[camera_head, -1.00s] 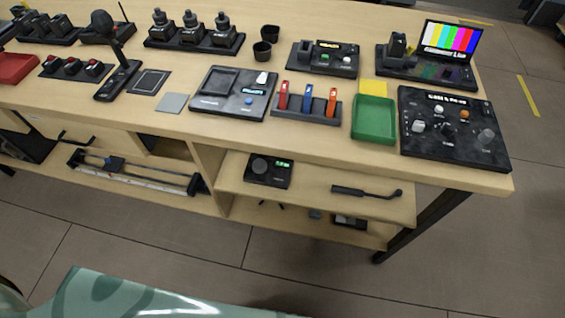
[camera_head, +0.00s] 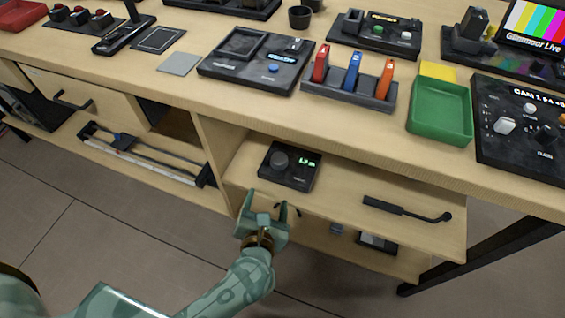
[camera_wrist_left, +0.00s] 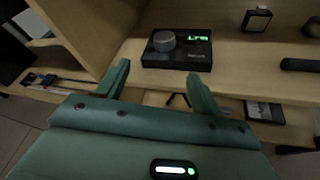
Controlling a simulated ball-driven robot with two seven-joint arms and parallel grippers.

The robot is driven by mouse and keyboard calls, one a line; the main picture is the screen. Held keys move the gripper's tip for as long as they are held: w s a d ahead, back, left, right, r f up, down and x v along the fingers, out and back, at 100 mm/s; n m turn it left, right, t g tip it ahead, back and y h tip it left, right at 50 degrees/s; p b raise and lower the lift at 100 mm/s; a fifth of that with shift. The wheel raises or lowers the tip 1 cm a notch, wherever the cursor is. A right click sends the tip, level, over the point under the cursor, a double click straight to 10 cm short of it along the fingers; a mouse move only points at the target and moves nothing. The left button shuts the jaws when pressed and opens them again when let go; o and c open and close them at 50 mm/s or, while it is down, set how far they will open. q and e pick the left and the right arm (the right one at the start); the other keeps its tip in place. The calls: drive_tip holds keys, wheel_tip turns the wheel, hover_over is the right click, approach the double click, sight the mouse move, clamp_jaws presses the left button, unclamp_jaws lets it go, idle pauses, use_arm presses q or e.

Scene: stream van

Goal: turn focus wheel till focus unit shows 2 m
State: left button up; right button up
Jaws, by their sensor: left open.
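The focus unit (camera_head: 290,166) is a small black box on the shelf below the table top, near that shelf's left end. Its round dark focus wheel (camera_head: 279,160) is on the left of its face, and a small green display (camera_head: 308,164) is on the right. The display's digits are too small to read surely. In the left wrist view the wheel (camera_wrist_left: 164,41) and display (camera_wrist_left: 198,36) show ahead of my fingers. My left gripper (camera_head: 266,212) is open and empty, in front of and below the unit, apart from it. My right gripper is not in view.
A black handle-like tool (camera_head: 405,209) lies on the same shelf to the right. The table top (camera_head: 330,130) overhangs the shelf behind the unit. A wooden divider (camera_head: 215,145) stands to the left. Small dark devices (camera_head: 377,241) sit on the lower shelf.

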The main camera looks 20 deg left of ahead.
use_arm(q)
drive_tip(key=w+n, duration=0.1)
drive_tip(key=n, duration=0.3)
drive_tip(key=g+b, duration=0.1)
drive_tip(key=b, duration=0.3)
approach(278, 162)
drive_tip(key=shift+w+a+f, duration=0.1)
drive_tip(key=shift+w+f, duration=0.75)
drive_tip(key=shift+w, duration=0.2)
drive_tip(key=b+x, duration=0.3)
drive_tip(key=x, duration=0.4)
drive_tip(key=shift+w+a+r, duration=0.1)
drive_tip(key=shift+r, duration=0.05)
drive_tip(key=shift+w, duration=0.25)
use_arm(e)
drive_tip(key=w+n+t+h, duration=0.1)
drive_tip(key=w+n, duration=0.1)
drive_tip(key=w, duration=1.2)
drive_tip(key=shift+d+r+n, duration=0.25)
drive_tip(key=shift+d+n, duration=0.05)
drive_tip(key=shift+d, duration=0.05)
use_arm(q)
drive_tip(key=shift+c, duration=0.3)
drive_tip(key=c, duration=0.9)
drive_tip(key=shift+a+r, duration=0.1)
